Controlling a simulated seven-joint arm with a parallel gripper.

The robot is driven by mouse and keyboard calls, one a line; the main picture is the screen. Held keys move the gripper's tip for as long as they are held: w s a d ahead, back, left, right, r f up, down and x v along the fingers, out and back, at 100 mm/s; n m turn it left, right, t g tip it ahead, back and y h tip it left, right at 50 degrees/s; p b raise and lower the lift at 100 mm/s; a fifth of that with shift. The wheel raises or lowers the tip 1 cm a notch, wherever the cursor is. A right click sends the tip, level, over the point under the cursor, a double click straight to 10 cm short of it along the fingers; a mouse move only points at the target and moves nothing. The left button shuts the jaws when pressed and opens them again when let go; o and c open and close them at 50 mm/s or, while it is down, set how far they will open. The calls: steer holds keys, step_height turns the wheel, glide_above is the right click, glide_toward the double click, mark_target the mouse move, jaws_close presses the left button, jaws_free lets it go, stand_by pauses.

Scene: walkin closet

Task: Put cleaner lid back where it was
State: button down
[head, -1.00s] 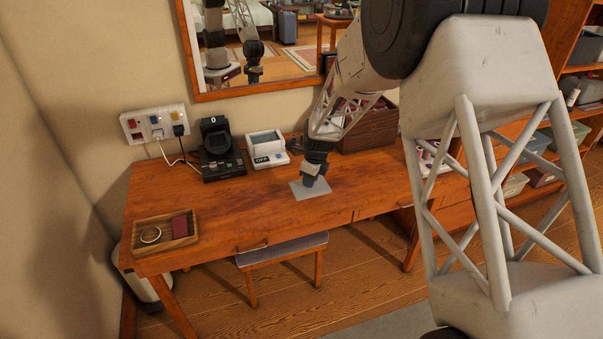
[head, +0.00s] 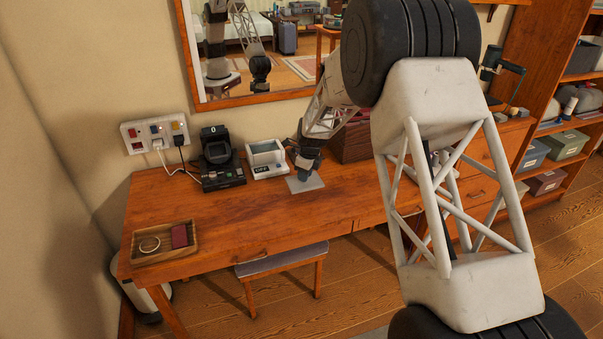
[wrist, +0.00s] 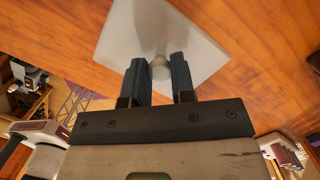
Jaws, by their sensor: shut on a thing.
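The cleaner lid is a flat grey square plate with a small round knob; it shows in the head view (head: 305,185) and, larger, in the wrist view (wrist: 195,40). My gripper (head: 303,174) is shut on the knob, which sits between the two dark fingers in the wrist view (wrist: 159,72). The lid is over the wooden desk; whether it touches the desktop I cannot tell. The cleaner (head: 283,169), a small white unit with an open-looking top basin and a front display, stands just behind and left of the lid.
A black device (head: 222,178) with a "0" display stands left of the cleaner, with cables to a wall socket panel (head: 155,131). A dark wooden box (head: 352,143) is behind right. A wooden tray (head: 150,258) lies front left. The desk's middle (head: 225,211) is clear.

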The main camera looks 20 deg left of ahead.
steer(key=shift+w+a+f, duration=0.1)
steer(key=shift+w+a, duration=0.55)
steer(key=shift+w, duration=0.25)
steer(key=shift+w+a+f, duration=0.1)
steer(key=shift+w+a, duration=0.55)
steer(key=shift+w, duration=0.25)
steer(key=shift+w+a+f, duration=0.1)
steer(key=shift+w+a, duration=0.55)
steer(key=shift+w, duration=0.25)
steer(key=shift+f, duration=0.15)
steer(key=shift+f, duration=1.65)
steer(key=shift+f, duration=0.15)
steer(key=c, duration=1)
jaws_free()
steer(key=shift+o, duration=0.2)
step_height(320, 180, up, 12)
steer(key=d, duration=0.1)
steer(key=shift+d, duration=0.4)
